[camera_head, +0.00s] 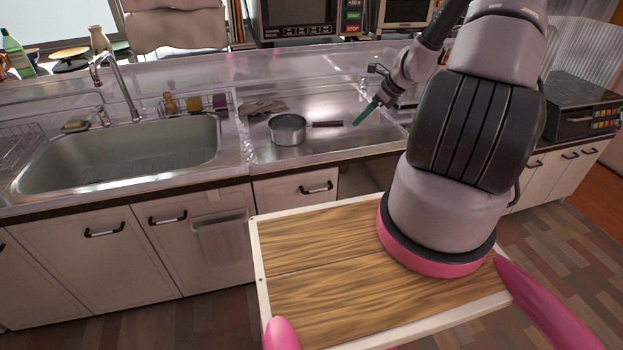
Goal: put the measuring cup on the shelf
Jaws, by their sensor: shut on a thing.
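My gripper (381,98) is over the steel counter, right of the pot, and points down and to the left. It is shut on a thin green thing (364,114), which sticks out at its tip just above the counter. The green thing is small and partly hidden by the gripper, so I cannot tell for sure that it is the measuring cup. No other measuring cup can be made out. I cannot tell which surface is the shelf; the back of the counter is partly hidden by my arm.
A steel pot (288,130) with a brown handle stands on the counter, close left of the gripper. The sink (120,155) and its tap (118,82) are at the left. A microwave (296,20) is at the back and a black appliance (580,105) at the right.

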